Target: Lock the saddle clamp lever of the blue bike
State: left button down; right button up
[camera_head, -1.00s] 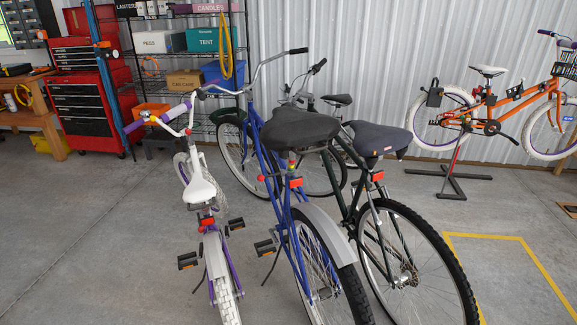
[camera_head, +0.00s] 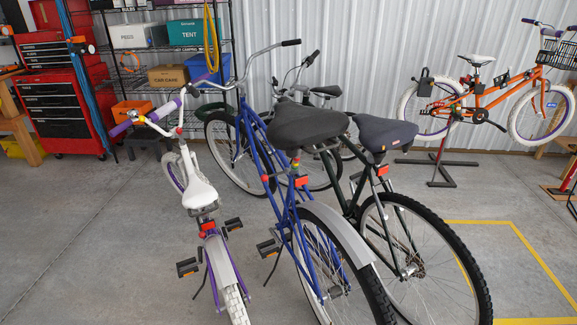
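The blue bike (camera_head: 285,216) stands in the middle of the view with its rear wheel towards me. Its wide dark saddle (camera_head: 307,124) sits on top of the seat post. Small coloured parts, yellow and red, show at the seat post just under the saddle (camera_head: 295,163); the clamp lever is too small to make out, and I cannot tell whether it is open or locked. A red reflector (camera_head: 302,181) is below. Neither of my grippers is in view.
A white and purple child's bike (camera_head: 208,220) stands close on the left. A dark green bike (camera_head: 405,235) stands close on the right, its saddle (camera_head: 383,132) near the blue bike's. An orange bike (camera_head: 480,92) is on a stand. Floor is free at front left.

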aim_at(264, 178)
jog(key=j+z, duration=1)
jog(key=j, duration=0.3)
jog(key=j+z, duration=0.3)
jog(key=j, duration=0.25)
jog(key=k, duration=0.05)
